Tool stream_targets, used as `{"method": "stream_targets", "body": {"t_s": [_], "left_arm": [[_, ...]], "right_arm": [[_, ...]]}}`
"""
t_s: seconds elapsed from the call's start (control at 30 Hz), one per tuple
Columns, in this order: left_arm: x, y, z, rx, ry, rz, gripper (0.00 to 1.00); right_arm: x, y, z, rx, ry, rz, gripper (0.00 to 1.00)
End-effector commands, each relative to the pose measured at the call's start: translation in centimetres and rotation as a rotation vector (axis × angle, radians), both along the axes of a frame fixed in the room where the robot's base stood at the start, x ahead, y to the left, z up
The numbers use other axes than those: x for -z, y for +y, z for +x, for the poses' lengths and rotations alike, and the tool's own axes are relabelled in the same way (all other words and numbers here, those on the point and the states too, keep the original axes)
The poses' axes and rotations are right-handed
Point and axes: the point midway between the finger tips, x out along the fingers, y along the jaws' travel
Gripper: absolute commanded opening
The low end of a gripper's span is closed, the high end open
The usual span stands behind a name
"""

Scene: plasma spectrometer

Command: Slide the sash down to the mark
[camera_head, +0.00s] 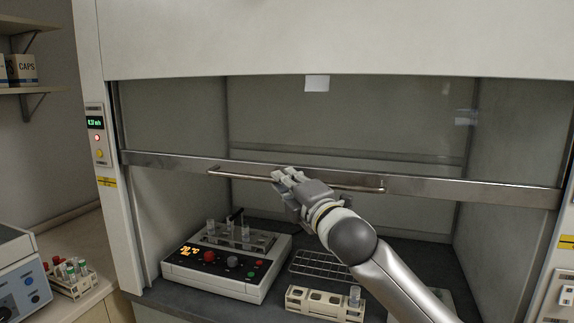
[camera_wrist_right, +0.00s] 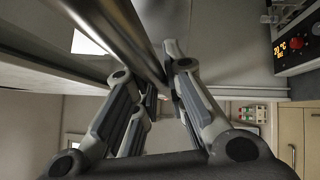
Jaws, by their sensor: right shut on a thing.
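The fume hood's glass sash has a metal bottom rail (camera_head: 470,189) with a long bar handle (camera_head: 235,176) on its front. My right gripper (camera_head: 284,177) is shut on the handle, left of its middle. In the right wrist view, the handle (camera_wrist_right: 125,38) runs between the fingers of the gripper (camera_wrist_right: 163,92). A yellow mark (camera_head: 106,182) is on the left post, a little lower than the rail's left end. Another yellow label (camera_head: 566,242) is on the right post, also below the rail. My left gripper is not in view.
Inside the hood stand a heating block with tubes (camera_head: 220,285), a wire rack (camera_head: 320,264) and a beige tube rack (camera_head: 300,303). The opening under the rail is clear apart from my arm. A tube rack (camera_head: 72,285) and a blue-grey device (camera_head: 15,275) are at left.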

Motion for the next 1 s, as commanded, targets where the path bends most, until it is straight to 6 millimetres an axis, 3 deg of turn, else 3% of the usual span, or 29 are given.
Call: {"method": "stream_targets", "body": {"t_s": [0.03, 0.1, 0.3, 0.77, 0.8, 0.93, 1.0], "left_arm": [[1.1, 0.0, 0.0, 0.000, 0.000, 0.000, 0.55], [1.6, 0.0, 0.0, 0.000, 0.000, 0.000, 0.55], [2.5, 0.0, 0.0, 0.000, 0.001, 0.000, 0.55], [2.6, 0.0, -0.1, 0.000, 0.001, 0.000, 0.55], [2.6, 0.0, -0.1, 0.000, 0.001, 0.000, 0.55], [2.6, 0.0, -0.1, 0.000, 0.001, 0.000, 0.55], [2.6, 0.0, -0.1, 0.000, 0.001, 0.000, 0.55]], "right_arm": [[2.1, 0.0, 0.0, 0.000, 0.007, -0.004, 0.00], [3.3, 0.0, 0.0, 0.000, 0.007, -0.002, 0.00], [5.3, 0.0, 0.0, 0.000, 0.005, -0.002, 0.00], [5.6, 0.0, 0.0, 0.000, 0.003, -0.001, 0.00], [5.6, 0.0, 0.0, 0.000, 0.003, -0.001, 0.17], [5.6, 0.0, 0.0, 0.000, 0.002, -0.001, 0.34], [5.5, 0.0, 0.0, 0.000, 0.001, 0.000, 0.34]]}}
